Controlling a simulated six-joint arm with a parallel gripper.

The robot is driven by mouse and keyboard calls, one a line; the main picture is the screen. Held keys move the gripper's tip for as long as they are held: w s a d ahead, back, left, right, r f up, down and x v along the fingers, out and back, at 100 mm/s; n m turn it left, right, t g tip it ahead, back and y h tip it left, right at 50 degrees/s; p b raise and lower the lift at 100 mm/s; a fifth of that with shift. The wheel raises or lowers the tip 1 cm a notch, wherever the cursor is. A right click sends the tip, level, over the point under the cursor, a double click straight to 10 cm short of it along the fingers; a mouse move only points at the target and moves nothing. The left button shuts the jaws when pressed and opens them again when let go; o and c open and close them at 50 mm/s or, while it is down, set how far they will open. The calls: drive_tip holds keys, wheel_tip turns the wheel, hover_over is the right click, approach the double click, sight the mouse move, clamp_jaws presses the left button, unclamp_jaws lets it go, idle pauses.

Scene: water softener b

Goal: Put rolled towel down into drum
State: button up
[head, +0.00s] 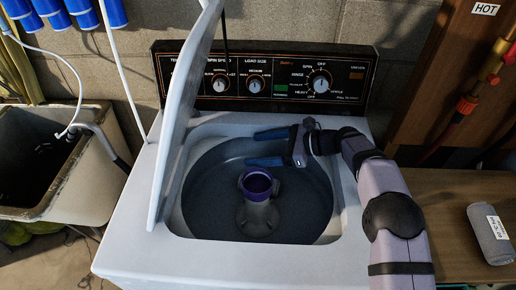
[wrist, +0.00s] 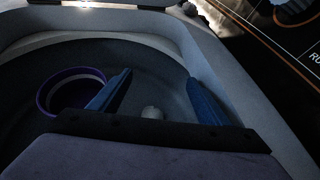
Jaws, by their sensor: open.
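A grey rolled towel (head: 490,233) with a white labelled band lies on the wooden bench at the right in the head view, well apart from my gripper. The washer's dark drum (head: 205,195) is open, with a purple-topped agitator (head: 259,187) upright in its middle. My gripper (head: 267,147) is over the back part of the drum opening, fingers pointing left, open. In the wrist view the blue fingers (wrist: 158,98) are spread apart and hold nothing. A small pale shape (wrist: 152,112) shows beyond them; I cannot tell what it is.
The raised white lid (head: 182,110) stands at the drum's left side. The control panel (head: 262,80) with knobs runs behind the opening. A utility sink (head: 105,165) is at the left. The wooden bench (head: 440,215) has free room around the towel.

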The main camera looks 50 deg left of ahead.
drive_tip(key=b+v, duration=0.1)
drive_tip(key=v, duration=0.6)
drive_tip(key=shift+a, duration=0.1)
